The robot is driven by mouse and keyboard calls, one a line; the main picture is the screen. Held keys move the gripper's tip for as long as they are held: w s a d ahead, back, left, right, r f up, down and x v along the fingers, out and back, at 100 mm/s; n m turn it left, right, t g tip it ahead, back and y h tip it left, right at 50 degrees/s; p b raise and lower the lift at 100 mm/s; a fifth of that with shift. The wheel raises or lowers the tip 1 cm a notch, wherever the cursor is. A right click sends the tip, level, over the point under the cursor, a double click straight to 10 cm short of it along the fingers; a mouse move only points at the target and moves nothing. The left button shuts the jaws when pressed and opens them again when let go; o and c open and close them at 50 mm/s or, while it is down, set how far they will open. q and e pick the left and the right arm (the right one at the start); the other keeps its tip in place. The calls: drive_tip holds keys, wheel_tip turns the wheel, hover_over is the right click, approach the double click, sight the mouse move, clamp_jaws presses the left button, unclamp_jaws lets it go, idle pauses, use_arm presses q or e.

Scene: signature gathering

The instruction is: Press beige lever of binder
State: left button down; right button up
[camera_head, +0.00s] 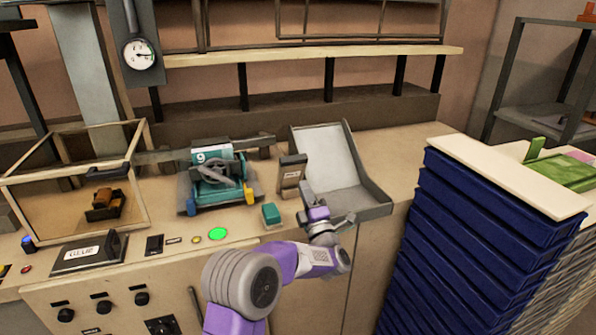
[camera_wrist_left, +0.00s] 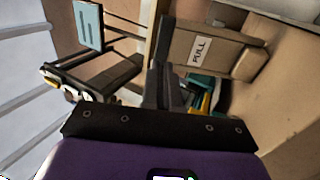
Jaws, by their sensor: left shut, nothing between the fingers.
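A beige lever (camera_head: 292,172) with a small pale label stands upright on the bench beside the grey sloping tray (camera_head: 333,160), at the centre of the head view. In the left wrist view, a beige block (camera_wrist_left: 215,47) with a white "PULL" label is close beyond the fingers. My left gripper (camera_head: 304,197) is just in front of the lever, low over the bench. Its dark fingers (camera_wrist_left: 160,80) are shut and empty. I cannot tell whether they touch the lever. My right gripper is not in view.
A teal machine (camera_head: 215,177) marked "9" stands left of the lever. A teal block (camera_head: 270,213) lies near my gripper. A glass case (camera_head: 75,185) and a "GLUE" box (camera_head: 88,253) are at left. Stacked blue trays (camera_head: 470,235) rise at right.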

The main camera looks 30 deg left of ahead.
sight(294, 162)
use_arm(q)
drive_tip(key=x, duration=0.7)
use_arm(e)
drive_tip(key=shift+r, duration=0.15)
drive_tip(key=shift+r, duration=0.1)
